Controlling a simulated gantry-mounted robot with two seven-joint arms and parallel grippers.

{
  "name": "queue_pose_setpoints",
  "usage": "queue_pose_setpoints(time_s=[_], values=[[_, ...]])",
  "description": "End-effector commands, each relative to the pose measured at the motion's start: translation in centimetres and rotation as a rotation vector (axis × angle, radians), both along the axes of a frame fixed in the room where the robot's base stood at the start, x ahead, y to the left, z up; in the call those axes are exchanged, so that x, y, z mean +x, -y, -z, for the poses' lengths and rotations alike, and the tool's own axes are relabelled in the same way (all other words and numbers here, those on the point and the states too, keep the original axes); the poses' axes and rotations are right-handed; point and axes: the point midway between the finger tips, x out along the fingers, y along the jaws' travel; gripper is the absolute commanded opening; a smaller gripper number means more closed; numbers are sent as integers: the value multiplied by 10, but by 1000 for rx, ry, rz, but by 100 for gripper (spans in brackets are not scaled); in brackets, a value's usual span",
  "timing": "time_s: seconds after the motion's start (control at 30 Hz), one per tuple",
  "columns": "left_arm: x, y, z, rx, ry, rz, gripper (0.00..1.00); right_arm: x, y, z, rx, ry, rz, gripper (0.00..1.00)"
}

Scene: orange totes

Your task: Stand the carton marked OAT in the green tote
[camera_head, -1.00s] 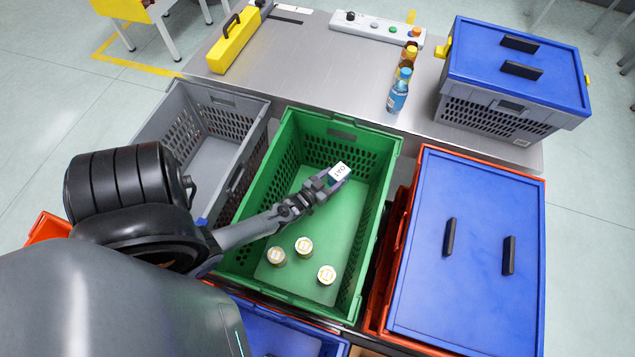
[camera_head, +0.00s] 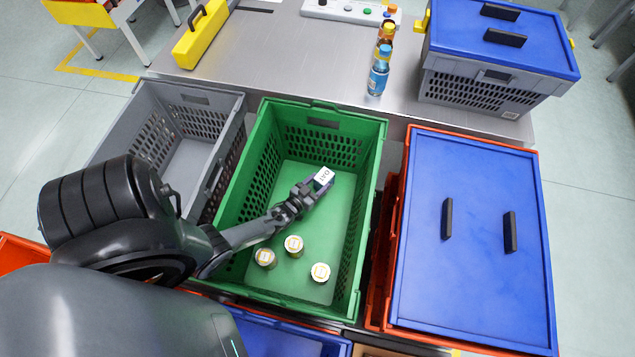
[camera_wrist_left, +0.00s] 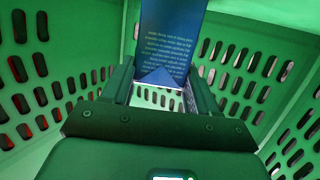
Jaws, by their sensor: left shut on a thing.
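The carton marked OAT (camera_head: 324,176) is white on top with dark lettering. In the left wrist view it is a blue carton (camera_wrist_left: 170,40) with lines of small white print, between the two fingers. My left gripper (camera_head: 313,186) is shut on it inside the green tote (camera_head: 253,165), toward the tote's middle right. The carton's lower part is hidden in the head view, and I cannot tell whether it touches the floor. My right gripper is not in view.
Several round-lidded jars, one of them here (camera_head: 293,245), stand at the near end of the green tote. An empty grey tote (camera_head: 135,120) is at left. A blue-lidded orange tote (camera_head: 480,270) is at right. Bottles (camera_head: 378,75) stand on the steel table behind.

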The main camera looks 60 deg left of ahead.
Motion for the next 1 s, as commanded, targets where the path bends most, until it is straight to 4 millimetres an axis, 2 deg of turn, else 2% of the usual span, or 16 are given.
queue_pose_setpoints(time_s=[0.4,0.43,0.57,0.6,1.0], values=[[1,0,4,1,3,0,11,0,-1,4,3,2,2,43],[0,0,4,0,0,0,62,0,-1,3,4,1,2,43],[0,0,3,0,0,0,82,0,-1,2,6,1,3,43],[0,0,3,0,0,0,86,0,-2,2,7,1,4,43],[0,0,-2,0,0,0,86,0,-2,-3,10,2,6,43]])
